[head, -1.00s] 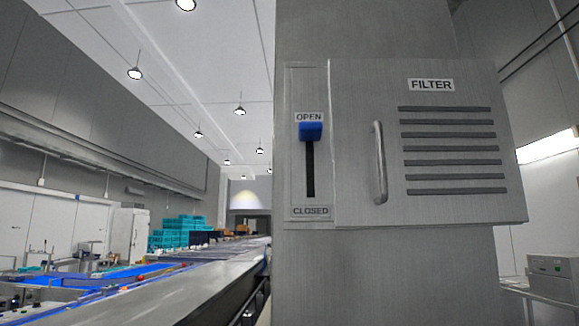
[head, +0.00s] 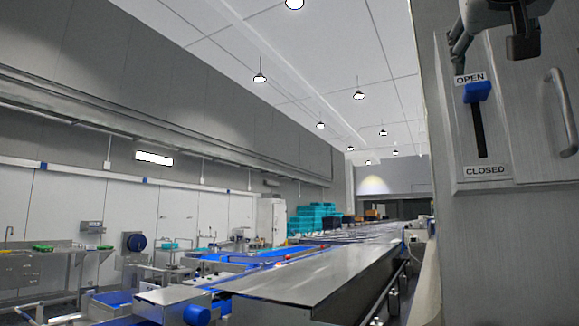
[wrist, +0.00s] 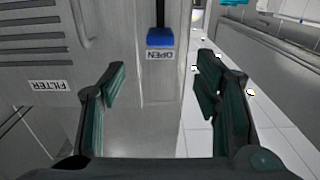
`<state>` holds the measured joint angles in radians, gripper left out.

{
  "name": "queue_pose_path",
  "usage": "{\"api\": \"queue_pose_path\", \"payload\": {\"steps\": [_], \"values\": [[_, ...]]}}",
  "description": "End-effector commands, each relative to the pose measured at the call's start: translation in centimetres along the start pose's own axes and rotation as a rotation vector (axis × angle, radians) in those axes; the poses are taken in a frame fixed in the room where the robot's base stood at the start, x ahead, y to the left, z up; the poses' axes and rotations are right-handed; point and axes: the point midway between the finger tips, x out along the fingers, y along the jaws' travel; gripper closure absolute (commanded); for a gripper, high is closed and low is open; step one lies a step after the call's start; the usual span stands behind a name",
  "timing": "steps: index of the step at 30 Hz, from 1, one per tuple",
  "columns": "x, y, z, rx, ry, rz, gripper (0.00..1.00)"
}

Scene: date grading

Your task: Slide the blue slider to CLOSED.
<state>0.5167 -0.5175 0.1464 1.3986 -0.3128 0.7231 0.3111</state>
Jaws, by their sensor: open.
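The blue slider (head: 477,92) is at the top of its dark vertical slot (head: 480,132), just under the OPEN label (head: 470,78). The CLOSED label (head: 486,171) is at the slot's lower end. In the wrist view, which is upside down, the slider (wrist: 160,38) is at the top middle, with the OPEN label (wrist: 159,55) beside it. My gripper (head: 489,50) is in front of the panel at the upper right of the head view, above the slider. In the wrist view my gripper (wrist: 162,78) is open and empty, its fingers apart and the slider beyond them.
The filter door handle (head: 563,112) stands out right of the slot. The FILTER label (wrist: 50,86) and vent slots show in the wrist view. A long conveyor (head: 320,285) runs away at the left. Teal crates (head: 313,217) are stacked farther back.

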Motion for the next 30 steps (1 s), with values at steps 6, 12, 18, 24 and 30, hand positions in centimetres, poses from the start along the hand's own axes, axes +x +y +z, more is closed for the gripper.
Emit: {"api": "queue_pose_path", "payload": {"steps": [6, 12, 18, 24, 30], "values": [[2.6, 0.0, 0.0, 0.001, -0.003, 0.001, 0.43], [6.6, 0.1, 0.1, 0.0, -0.005, 0.001, 0.43], [10.3, 0.1, 0.0, -0.001, -0.004, 0.001, 0.43], [12.7, 0.1, 0.0, 0.001, -0.002, 0.001, 0.43], [13.7, 0.0, 0.1, 0.001, -0.002, -0.001, 0.43]]}}
